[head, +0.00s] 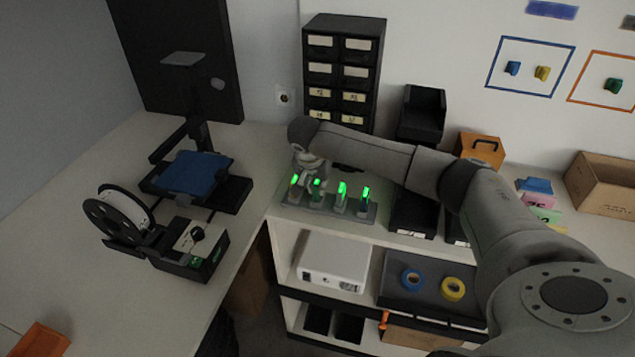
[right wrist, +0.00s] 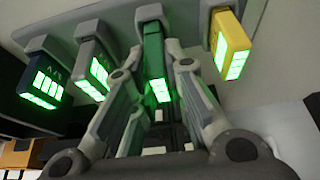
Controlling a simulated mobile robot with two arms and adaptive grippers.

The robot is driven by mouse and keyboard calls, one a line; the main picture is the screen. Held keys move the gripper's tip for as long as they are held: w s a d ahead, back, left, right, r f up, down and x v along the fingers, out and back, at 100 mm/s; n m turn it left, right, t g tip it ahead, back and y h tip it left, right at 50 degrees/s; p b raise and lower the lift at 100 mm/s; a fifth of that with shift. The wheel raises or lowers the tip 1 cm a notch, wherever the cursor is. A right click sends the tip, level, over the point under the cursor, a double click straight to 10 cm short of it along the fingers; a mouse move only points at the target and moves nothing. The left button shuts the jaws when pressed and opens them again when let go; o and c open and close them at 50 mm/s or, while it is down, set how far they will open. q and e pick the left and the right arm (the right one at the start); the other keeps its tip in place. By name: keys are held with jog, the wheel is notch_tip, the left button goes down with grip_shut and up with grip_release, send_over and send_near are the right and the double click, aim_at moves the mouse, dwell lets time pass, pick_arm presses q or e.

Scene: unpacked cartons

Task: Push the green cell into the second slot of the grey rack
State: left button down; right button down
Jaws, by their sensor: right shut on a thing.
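The grey rack (head: 355,211) stands on the white counter and holds several cells with lit green displays. The green cell (right wrist: 153,48) is in the row in the right wrist view, between a grey cell (right wrist: 92,62) and a yellow cell (right wrist: 230,42). My right gripper (head: 312,177) is at the rack's left part in the head view. In the right wrist view its fingers (right wrist: 158,85) are shut on the green cell. The cell's far end meets the rack; how deep it sits I cannot tell. My left gripper is out of view.
A black drawer cabinet (head: 342,70) stands behind the rack. Black bins (head: 414,210) are to its right, partly behind my right arm. A 3D printer (head: 195,180) stands left. The rack is near the counter's front edge, above a shelf with a white box (head: 333,262).

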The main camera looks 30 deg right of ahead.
jog(key=shift+f+b, duration=0.5)
jog(key=shift+f, duration=0.05)
dwell(0.4)
jog(key=c, duration=1.4)
grip_release()
jog(key=shift+o, duration=0.2)
jog(key=shift+r, duration=0.15)
jog(key=v, duration=1.2)
